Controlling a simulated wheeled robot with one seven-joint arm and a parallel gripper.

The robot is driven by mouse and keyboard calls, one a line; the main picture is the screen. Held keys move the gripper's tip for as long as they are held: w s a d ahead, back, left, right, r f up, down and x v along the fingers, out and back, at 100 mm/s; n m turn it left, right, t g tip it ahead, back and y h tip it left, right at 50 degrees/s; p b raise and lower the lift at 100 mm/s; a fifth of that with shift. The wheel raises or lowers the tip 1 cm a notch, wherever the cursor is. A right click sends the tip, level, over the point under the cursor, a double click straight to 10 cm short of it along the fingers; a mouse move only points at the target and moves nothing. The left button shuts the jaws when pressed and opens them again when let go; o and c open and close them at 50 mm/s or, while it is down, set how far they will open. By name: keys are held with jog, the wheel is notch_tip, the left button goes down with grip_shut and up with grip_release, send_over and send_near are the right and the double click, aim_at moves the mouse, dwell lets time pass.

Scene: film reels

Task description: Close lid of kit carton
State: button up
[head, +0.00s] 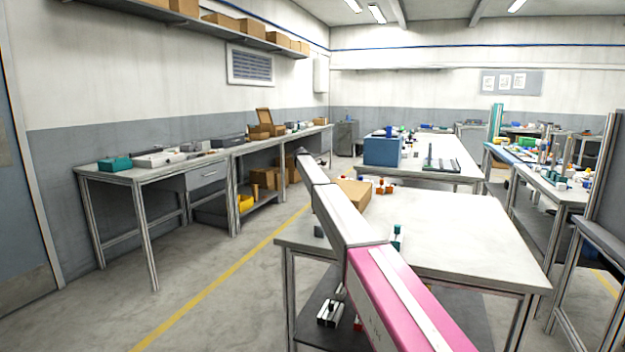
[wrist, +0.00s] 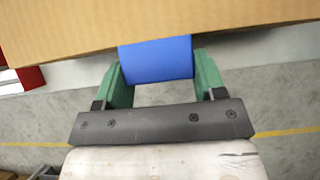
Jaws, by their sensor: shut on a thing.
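A tan cardboard carton (head: 353,191) sits at the far left part of the near table, partly hidden behind my arm. In the wrist view a broad cardboard face (wrist: 160,20) fills the top of the picture, with a blue tab (wrist: 157,48) at its lower edge. My gripper (wrist: 158,66) has green fingers on both sides of this tab and is shut on it. In the head view my gripper is hidden behind the arm. How far the lid stands open cannot be told.
The near table (head: 470,240) is mostly clear on the right. A green-topped item (head: 397,238) and small orange pieces (head: 383,186) stand near the carton. A blue box (head: 383,150) is on the table behind. An open carton (head: 264,122) stands on the left bench.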

jog(key=shift+a+f+h, duration=0.15)
jog(key=shift+f+h, duration=0.45)
jog(key=shift+f, duration=0.9)
jog(key=o, duration=1.3)
jog(key=shift+r, duration=0.15)
